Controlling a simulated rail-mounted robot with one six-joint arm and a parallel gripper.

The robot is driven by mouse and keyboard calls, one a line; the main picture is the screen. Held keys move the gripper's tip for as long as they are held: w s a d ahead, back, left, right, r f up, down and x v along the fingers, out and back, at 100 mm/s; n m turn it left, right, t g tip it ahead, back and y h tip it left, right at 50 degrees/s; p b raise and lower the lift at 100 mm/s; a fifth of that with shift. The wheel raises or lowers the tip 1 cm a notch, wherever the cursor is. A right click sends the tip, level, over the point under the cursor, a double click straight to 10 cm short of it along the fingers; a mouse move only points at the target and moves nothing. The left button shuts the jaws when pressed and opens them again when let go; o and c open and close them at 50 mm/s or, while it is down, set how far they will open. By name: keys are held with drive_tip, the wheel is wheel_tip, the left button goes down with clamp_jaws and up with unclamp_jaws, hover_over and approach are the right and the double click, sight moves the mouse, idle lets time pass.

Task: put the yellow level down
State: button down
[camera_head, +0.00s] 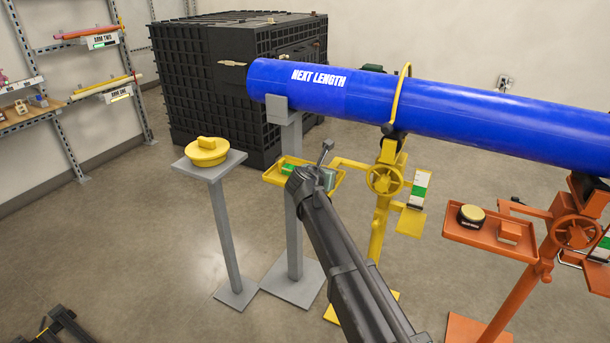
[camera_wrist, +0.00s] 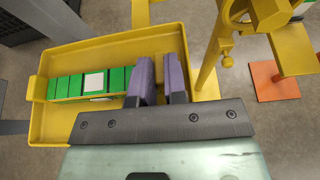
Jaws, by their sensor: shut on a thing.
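The yellow level shows in the wrist view as a long green-topped bar (camera_wrist: 65,87) with a white square and a thin yellow edge. It lies along the yellow tray (camera_wrist: 165,40), low within its rim; whether it touches the floor of the tray I cannot tell. My gripper (camera_wrist: 160,82), with purple fingers, is shut on it at its right end; the gripped part is mostly hidden by the fingers. In the head view my gripper (camera_head: 325,160) is over the right part of the tray (camera_head: 270,181), and the green top (camera_head: 288,169) shows beside it.
The yellow stand (camera_head: 384,180) with a handwheel is right of the tray. A blue pipe (camera_head: 430,108) runs above and behind. A grey pedestal (camera_head: 225,165) bears a yellow round lidded thing (camera_head: 207,151). An orange stand's tray (camera_head: 480,234) holds a round tin and a block.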

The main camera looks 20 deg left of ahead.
wheel_tip(320, 180, up, 20)
drive_tip(key=p, duration=2)
drive_tip(key=shift+r, duration=0.15)
